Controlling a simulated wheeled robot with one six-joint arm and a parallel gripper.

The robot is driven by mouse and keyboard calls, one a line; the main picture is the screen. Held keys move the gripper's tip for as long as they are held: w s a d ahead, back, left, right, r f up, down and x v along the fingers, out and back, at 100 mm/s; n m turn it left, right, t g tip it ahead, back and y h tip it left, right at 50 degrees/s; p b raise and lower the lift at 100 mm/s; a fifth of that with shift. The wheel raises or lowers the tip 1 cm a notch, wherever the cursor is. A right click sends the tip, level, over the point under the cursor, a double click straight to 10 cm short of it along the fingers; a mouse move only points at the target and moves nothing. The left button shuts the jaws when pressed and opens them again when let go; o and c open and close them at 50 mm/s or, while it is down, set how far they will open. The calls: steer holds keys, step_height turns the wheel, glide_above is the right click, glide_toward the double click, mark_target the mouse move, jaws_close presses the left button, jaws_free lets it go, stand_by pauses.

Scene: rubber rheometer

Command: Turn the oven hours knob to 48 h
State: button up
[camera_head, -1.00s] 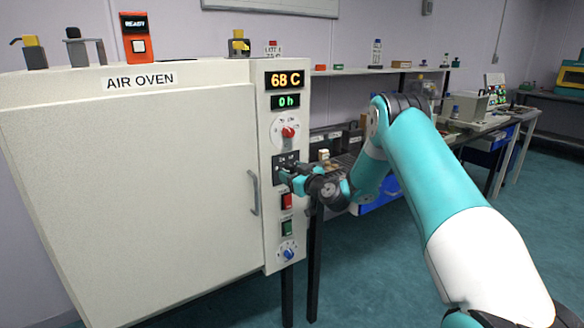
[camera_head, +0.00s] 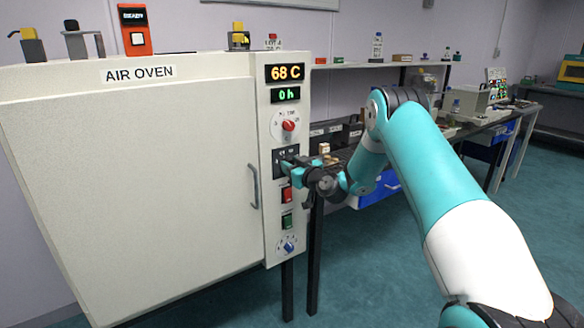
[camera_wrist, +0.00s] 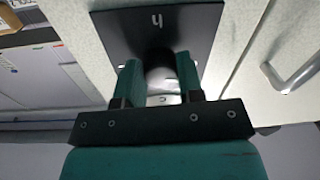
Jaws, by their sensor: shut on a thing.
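The air oven (camera_head: 140,180) stands at the left with a control strip on its right side. The oven hours knob (camera_wrist: 158,62) is a dark shape on a black square plate (camera_wrist: 115,22), marked with an "h" in the wrist view. My gripper (camera_wrist: 160,72) is shut on this knob, one teal finger on each side. In the head view my gripper (camera_head: 288,167) covers most of the knob and part of the plate. The green hours display (camera_head: 285,95) reads 0 h.
Above the plate are the 68 C display (camera_head: 285,72) and a red knob (camera_head: 288,125). Below are a red switch (camera_head: 286,194), a green switch (camera_head: 287,222) and a blue knob (camera_head: 288,246). The door handle (camera_head: 253,186) is close on the left.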

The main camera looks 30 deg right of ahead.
steer(key=shift+a+m+h, duration=0.1)
steer(key=shift+m+h, duration=0.2)
steer(key=shift+m, duration=9.5)
steer(key=o, duration=0.9)
steer(key=s+b, duration=0.4)
steer(key=s, duration=0.1)
steer(key=s+b, duration=0.4)
steer(key=s, duration=0.2)
steer(key=s+b, duration=0.4)
steer(key=s, duration=0.2)
steer(key=shift+s+d+f+b, duration=0.2)
steer(key=shift+d+f+b, duration=0.05)
steer(key=shift+f+b, duration=0.15)
